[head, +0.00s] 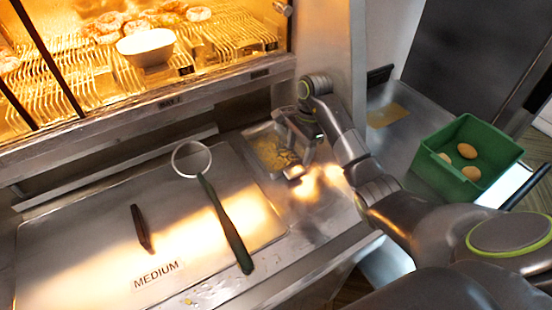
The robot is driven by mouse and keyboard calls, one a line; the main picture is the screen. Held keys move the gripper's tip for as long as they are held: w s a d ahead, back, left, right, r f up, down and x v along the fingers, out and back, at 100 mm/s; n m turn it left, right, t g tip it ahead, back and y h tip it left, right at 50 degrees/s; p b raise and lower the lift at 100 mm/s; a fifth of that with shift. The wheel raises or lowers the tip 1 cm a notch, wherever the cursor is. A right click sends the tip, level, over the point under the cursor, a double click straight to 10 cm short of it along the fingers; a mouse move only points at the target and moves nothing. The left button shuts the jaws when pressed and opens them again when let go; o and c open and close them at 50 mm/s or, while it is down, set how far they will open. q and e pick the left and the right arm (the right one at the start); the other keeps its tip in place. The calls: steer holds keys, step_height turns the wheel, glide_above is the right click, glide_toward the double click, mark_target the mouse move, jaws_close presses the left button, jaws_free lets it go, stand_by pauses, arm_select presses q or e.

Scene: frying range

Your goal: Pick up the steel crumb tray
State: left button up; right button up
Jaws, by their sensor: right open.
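The steel crumb tray (256,131) is a shallow metal tray with yellowish crumbs in it. It sits on the steel counter, right of the flat plate and below the lit cabinet. My right gripper (294,150) is open at the tray's right side, with its arm coming in from the right. The gripper covers part of the tray's right edge. I cannot tell whether the fingers touch the tray. My left gripper is not in view.
A ring-headed tool (226,220) with a dark green handle and a dark brown object (141,229) lie on the plate marked MEDIUM (80,250). A green bin (428,166) holding brownish, rounded items stands at right. The lit cabinet (200,95) borders the counter behind.

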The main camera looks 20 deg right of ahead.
mark_target(294, 170)
steer(key=shift+a+f+b, duration=0.1)
steer(key=shift+f+b, duration=0.25)
steer(key=shift+f, duration=0.35)
steer(key=f+b, duration=0.3)
steer(key=shift+s+a+f, duration=0.1)
steer(key=shift+a+f, duration=0.05)
steer(key=shift+a, duration=0.05)
steer(key=shift+a+f+p, duration=0.25)
steer(key=shift+f+p, duration=0.15)
steer(key=shift+f, duration=0.7)
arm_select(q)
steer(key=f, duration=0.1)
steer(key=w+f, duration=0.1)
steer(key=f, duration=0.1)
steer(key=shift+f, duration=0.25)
arm_select(e)
jaws_close()
